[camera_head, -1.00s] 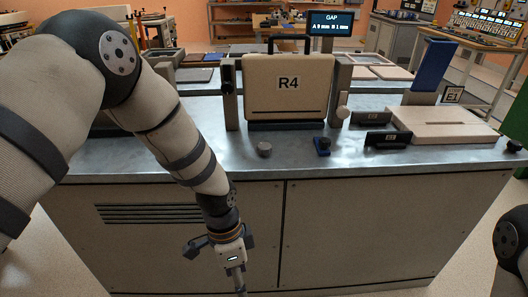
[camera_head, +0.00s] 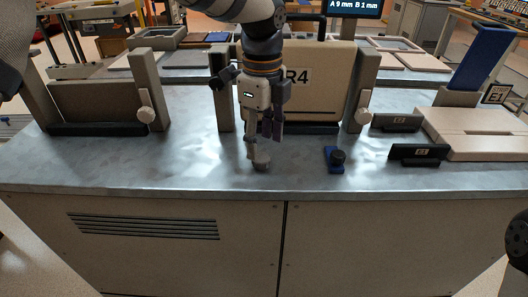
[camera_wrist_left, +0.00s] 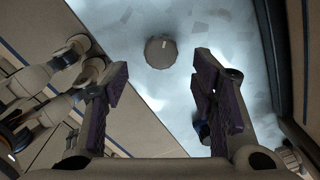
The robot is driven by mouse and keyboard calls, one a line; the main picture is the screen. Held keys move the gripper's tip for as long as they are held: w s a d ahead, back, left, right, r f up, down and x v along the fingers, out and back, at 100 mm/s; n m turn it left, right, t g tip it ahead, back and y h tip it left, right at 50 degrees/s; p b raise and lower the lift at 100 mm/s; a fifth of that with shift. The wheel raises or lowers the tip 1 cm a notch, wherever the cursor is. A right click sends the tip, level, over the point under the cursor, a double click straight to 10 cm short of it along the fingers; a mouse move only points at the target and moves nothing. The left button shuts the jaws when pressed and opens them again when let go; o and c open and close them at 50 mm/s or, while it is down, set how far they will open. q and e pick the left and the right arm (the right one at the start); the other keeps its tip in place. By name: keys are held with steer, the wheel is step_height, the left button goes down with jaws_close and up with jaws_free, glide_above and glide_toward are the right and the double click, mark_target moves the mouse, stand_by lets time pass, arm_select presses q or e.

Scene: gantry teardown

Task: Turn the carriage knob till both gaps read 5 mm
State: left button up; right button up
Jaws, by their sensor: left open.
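A round grey knob (camera_head: 261,162) sits on the metal bench top in front of the beige R4 panel (camera_head: 325,85); I take it as the carriage knob. My left gripper (camera_head: 263,142) points down just above it and partly hides it and the panel. In the left wrist view the knob (camera_wrist_left: 160,52) shows a small light mark and lies beyond the open fingers (camera_wrist_left: 161,78), with nothing between them. The gap display (camera_head: 354,5) reads A 9 mm, B 1 mm. My right gripper is not in view.
A blue block with a dark knob (camera_head: 335,159) stands right of the grey knob. Further right are two black labelled blocks (camera_head: 419,153) and a beige slab (camera_head: 480,134). The bench front is clear.

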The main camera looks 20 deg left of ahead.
mark_target(263, 158)
arm_select(q)
step_height(263, 158, down, 5)
steer(key=shift+r, duration=0.15)
steer(key=c, duration=1.1)
steer(key=shift+c, duration=0.2)
